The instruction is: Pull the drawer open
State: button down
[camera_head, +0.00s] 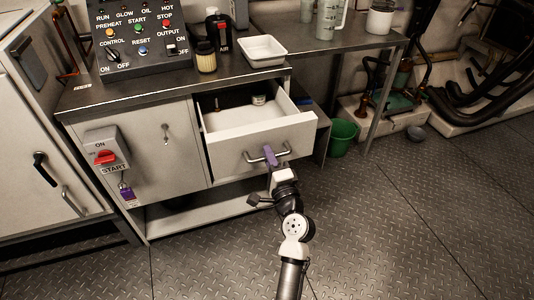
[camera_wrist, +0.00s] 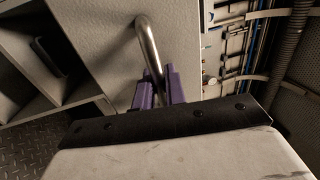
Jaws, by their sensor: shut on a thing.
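The drawer (camera_head: 262,143) is a white box below the right part of the metal worktop, and it stands open, pulled out from the cabinet. A few small items lie inside it near the back. Its front carries a metal bar handle (camera_head: 283,151), which also shows in the wrist view (camera_wrist: 148,42). My gripper (camera_head: 270,156) has purple fingers, shut on the handle. In the wrist view the fingers (camera_wrist: 160,88) sit on both sides of the bar. My gripper's body hides part of the handle there.
A control panel (camera_head: 139,38), a black bottle (camera_head: 218,32) and a white tray (camera_head: 263,50) stand on the worktop. A switch box (camera_head: 105,150) juts from the left cabinet door. A green bucket (camera_head: 343,137) stands right of the drawer. The metal floor (camera_head: 400,220) in front is clear.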

dwell(0.3)
jog(key=c, duration=1.5)
grip_release()
jog(key=shift+c, duration=0.2)
jog(key=shift+s+f, duration=0.1)
jog(key=shift+s, duration=0.05)
